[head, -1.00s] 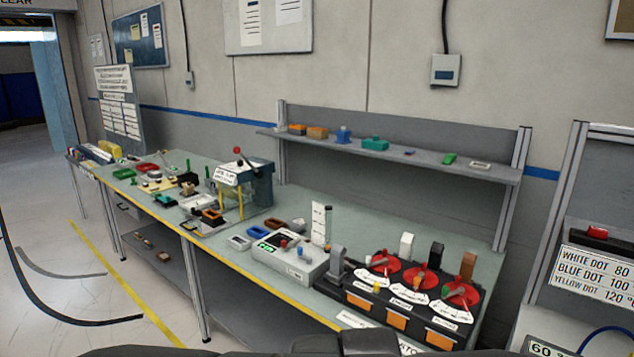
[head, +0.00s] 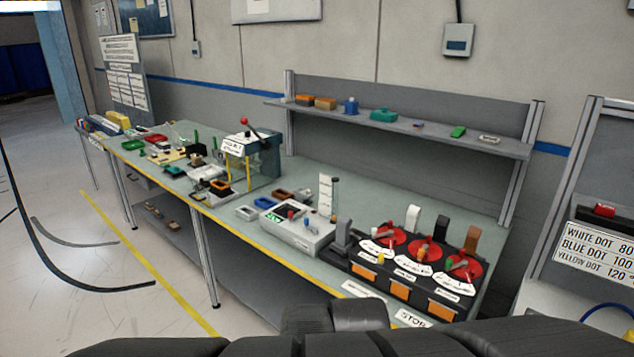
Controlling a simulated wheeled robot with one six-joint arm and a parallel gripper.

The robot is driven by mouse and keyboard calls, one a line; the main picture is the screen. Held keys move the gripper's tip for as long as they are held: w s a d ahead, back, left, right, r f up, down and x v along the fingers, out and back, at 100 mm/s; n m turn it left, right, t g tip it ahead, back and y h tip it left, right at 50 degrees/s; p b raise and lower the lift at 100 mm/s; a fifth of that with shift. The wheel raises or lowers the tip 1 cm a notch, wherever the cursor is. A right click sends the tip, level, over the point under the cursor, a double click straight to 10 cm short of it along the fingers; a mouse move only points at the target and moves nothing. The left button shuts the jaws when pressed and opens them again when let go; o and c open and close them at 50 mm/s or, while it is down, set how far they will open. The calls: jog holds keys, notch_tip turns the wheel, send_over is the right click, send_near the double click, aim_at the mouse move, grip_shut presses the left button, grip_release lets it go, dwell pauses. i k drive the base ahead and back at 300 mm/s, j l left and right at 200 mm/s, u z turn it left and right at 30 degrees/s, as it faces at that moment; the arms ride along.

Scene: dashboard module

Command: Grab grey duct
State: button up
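I see several grey parts and cannot tell for sure which one is the grey duct. A small open grey rectangular piece (head: 247,213) lies on the bench, left of a blue one and a brown one. Another light grey rectangular piece (head: 489,139) lies at the right end of the raised shelf. A dark grey upright block (head: 342,237) stands at the left end of the black unit with red discs. My gripper is not recognisable in the head view; only black parts of my own body show along the bottom edge.
The long green bench (head: 290,258) has a yellow front edge and a lower shelf. A white control box (head: 297,233) and a blue-grey press (head: 252,160) stand on it. A sign stand (head: 600,225) is at the right. Floor at the left is open, with black cables.

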aim_at(343, 228)
jog(key=i+j+u, duration=0.15)
jog(key=i, duration=0.45)
jog(key=i+j+u, duration=0.15)
jog(key=i, duration=0.4)
